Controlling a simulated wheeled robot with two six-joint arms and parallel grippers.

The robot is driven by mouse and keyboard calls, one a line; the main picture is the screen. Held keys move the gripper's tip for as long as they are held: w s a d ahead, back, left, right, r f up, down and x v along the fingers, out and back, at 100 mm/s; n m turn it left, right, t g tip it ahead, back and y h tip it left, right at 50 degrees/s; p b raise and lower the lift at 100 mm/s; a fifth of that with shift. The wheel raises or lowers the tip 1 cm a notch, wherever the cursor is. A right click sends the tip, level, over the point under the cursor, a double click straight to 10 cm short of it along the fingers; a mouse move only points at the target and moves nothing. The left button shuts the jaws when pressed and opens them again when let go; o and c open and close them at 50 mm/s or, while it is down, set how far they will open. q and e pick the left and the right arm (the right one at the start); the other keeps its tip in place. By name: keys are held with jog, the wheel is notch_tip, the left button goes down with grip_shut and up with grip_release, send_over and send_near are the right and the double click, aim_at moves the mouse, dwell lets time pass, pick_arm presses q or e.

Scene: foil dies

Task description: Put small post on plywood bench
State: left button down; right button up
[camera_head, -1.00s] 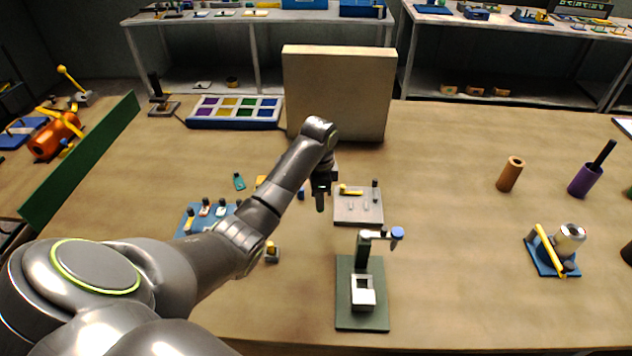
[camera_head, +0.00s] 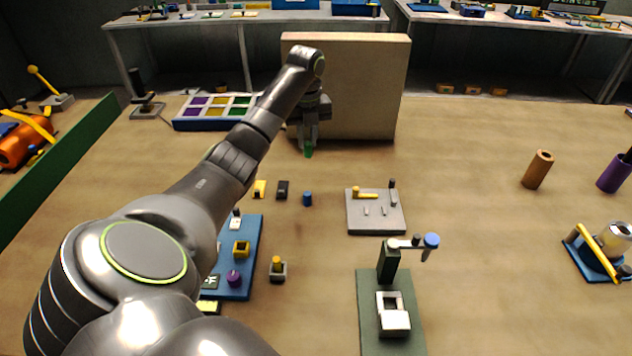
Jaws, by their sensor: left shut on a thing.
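My left gripper (camera_head: 308,133) is at the back of the plywood bench (camera_head: 470,290), in front of a large beige upright block. It is shut on a small green post (camera_head: 308,150), which points down from the fingertips. The jaws hide the post's upper part. I cannot tell for sure whether its lower end touches the bench or hangs just above it. My right gripper is not in view.
The beige block (camera_head: 370,85) stands close behind the gripper. A compartment tray (camera_head: 190,124) lies to the left. A grey plate (camera_head: 376,212), a blue cylinder (camera_head: 307,199) and a green-based fixture (camera_head: 372,335) are nearer.

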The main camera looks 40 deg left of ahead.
pick_arm(q)
jog(key=shift+a+f, duration=0.1)
jog(key=shift+f, duration=0.05)
notch_tip(320, 180, down, 9)
jog(key=shift+p, duration=0.6)
jog(key=shift+f, duration=0.2)
jog(key=shift+f, duration=0.1)
jog(key=c, duration=1.3)
grip_release()
